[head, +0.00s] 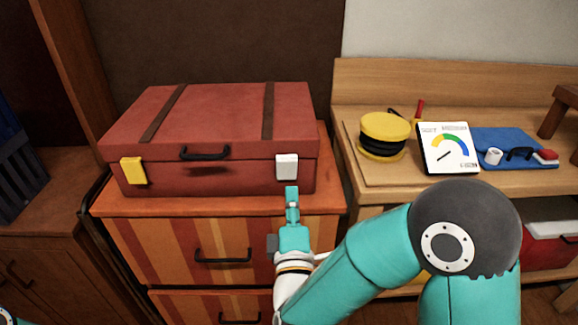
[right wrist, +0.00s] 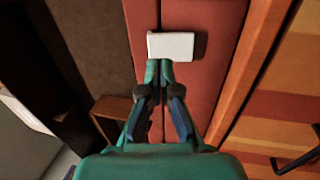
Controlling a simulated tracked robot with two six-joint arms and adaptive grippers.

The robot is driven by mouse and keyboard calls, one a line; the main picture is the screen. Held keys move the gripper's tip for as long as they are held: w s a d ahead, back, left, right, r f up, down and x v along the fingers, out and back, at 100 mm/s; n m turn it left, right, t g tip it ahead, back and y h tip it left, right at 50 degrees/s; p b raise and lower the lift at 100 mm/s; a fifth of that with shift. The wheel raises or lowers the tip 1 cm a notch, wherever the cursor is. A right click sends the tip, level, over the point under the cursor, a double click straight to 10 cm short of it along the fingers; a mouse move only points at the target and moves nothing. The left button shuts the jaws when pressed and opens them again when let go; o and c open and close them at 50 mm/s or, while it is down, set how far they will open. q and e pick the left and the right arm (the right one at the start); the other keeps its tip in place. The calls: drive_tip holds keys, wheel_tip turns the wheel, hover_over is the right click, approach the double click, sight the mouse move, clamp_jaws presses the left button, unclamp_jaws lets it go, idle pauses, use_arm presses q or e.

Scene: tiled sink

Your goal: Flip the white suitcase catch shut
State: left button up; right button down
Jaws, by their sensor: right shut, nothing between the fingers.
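The white catch (head: 287,166) sits on the right part of the front of a closed red suitcase (head: 215,176), near the lid seam. It also shows in the right wrist view (right wrist: 172,46) as a pale block just beyond my fingertips. How far the catch is tilted I cannot clearly tell. My right gripper (head: 291,190) is shut and empty, pointing up just below the catch. In the right wrist view the fingertips (right wrist: 158,68) are at the catch's near edge; whether they touch it I cannot tell. My left gripper is not in view.
The suitcase has a yellow catch (head: 133,170) and a black handle (head: 205,153). It rests on a striped drawer cabinet (head: 188,240). A wooden bench at right holds a yellow-black round object (head: 385,135), a gauge card (head: 448,147) and a blue mat (head: 510,140).

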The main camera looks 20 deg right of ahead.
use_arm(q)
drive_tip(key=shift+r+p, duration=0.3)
use_arm(e)
drive_tip(key=x, duration=0.5)
drive_tip(key=shift+w, duration=0.3)
drive_tip(key=shift+w+d+r+g+p, duration=0.1)
drive_tip(key=shift+w+r+g+p, duration=0.2)
drive_tip(key=shift+p, duration=0.65)
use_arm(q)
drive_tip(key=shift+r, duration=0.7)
use_arm(e)
drive_tip(key=shift+s+f, duration=0.15)
drive_tip(key=shift+s+a+b, duration=0.25)
drive_tip(key=shift+s+b, duration=0.15)
drive_tip(key=shift+s, duration=0.05)
drive_tip(key=b, duration=0.7)
approach(290, 167)
drive_tip(key=s+a+r, duration=0.1)
drive_tip(key=s+a, duration=0.1)
drive_tip(key=s, duration=0.3)
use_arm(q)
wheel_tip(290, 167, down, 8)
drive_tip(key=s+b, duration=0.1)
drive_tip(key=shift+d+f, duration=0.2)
use_arm(e)
drive_tip(key=shift+s+d+r, duration=0.15)
drive_tip(key=shift+s+r, duration=0.05)
drive_tip(key=shift+s, duration=0.35)
